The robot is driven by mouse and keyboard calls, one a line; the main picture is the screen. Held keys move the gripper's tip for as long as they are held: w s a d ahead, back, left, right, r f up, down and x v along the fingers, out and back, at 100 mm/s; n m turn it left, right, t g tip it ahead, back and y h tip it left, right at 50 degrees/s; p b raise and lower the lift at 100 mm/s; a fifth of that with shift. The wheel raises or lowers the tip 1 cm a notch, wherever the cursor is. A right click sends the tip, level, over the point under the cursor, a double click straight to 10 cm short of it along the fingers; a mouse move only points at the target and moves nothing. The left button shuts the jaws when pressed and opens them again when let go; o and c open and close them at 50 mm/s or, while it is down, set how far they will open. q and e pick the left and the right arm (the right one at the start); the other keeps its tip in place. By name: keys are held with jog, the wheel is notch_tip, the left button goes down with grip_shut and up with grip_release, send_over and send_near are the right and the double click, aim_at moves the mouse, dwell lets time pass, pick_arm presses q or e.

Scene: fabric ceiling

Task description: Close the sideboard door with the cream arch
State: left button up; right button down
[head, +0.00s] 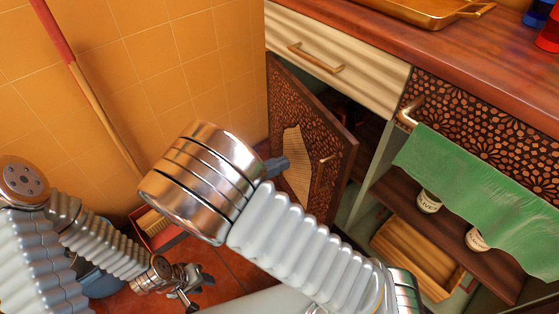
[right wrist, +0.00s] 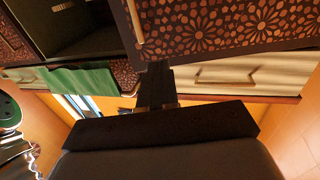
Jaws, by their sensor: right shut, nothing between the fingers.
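The sideboard door (head: 335,125) is dark brown with a floral lattice pattern, and it stands swung open in the head view. A cream arch (head: 297,165) is on its face, beside a small pale handle (head: 325,158). My right gripper (head: 278,166) is shut and empty, in front of the cream arch; I cannot tell if it touches the door. In the right wrist view the fingers (right wrist: 155,85) show dark against the patterned door (right wrist: 225,25). My left gripper (head: 192,287) is low at the left, away from the door; its jaw state is unclear.
A cream drawer (head: 340,65) is above the door opening. A green cloth (head: 480,180) hangs at the right, over shelves with jars (head: 428,202) and a wooden crate (head: 415,260). A red-and-wood pole (head: 90,90) leans on the tiled wall. A red box (head: 155,232) is on the floor.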

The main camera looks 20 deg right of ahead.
aim_at(329, 145)
jog(key=d, duration=0.3)
jog(key=w+d, duration=0.1)
jog(key=d, duration=0.7)
jog(key=shift+w, duration=0.3)
